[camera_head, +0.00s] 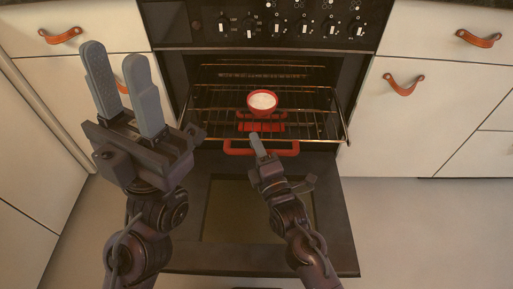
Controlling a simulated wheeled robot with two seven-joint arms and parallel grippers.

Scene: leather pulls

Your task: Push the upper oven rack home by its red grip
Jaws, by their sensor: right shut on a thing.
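The upper oven rack (335,128) is slid partly out of the open oven, above the lowered door. Its red grip (287,151) hangs at the rack's front edge. My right gripper (257,145) is shut on the red grip; its fingers hide part of it. A red cup (262,101) with white contents stands upright on the rack. My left gripper (114,54) is raised at the left, with its two grey fingers apart and nothing between them.
The oven door (335,225) lies open and low in front of the oven. Knobs (302,28) line the panel above. Drawers with leather pulls (403,85) flank the oven. Another red piece (262,127) shows below the cup.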

